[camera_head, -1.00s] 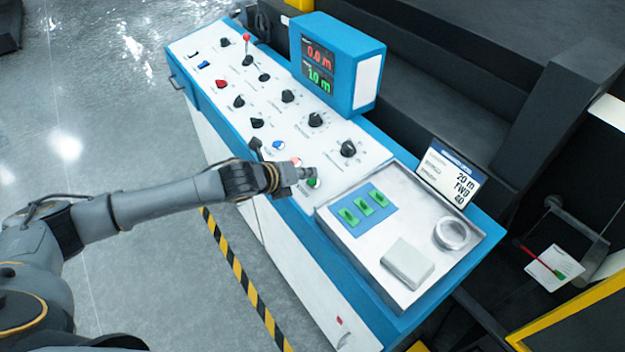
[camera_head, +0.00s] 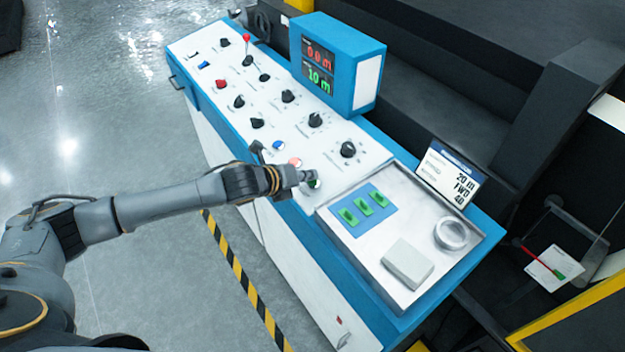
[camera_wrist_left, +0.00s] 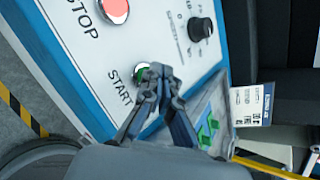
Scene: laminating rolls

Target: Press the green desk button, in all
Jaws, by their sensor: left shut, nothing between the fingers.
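The green desk button (camera_wrist_left: 139,73) sits beside the word START on the white desk panel, partly covered by my gripper. In the head view only a sliver of the green button (camera_head: 316,184) shows beside the fingertips. My left gripper (camera_head: 308,176) is shut and empty, its tips at the button. In the left wrist view the closed fingertips (camera_wrist_left: 158,72) overlap the button's right edge; I cannot tell whether they touch it. My right gripper is not in view.
A red STOP button (camera_wrist_left: 115,9) lies close by, with black knobs (camera_head: 348,149) beyond. A blue display box (camera_head: 340,62) stands behind. A metal tray (camera_head: 385,245) holds green pieces, a grey block and a ring. A sign (camera_head: 452,175) reads 20 m FWD.

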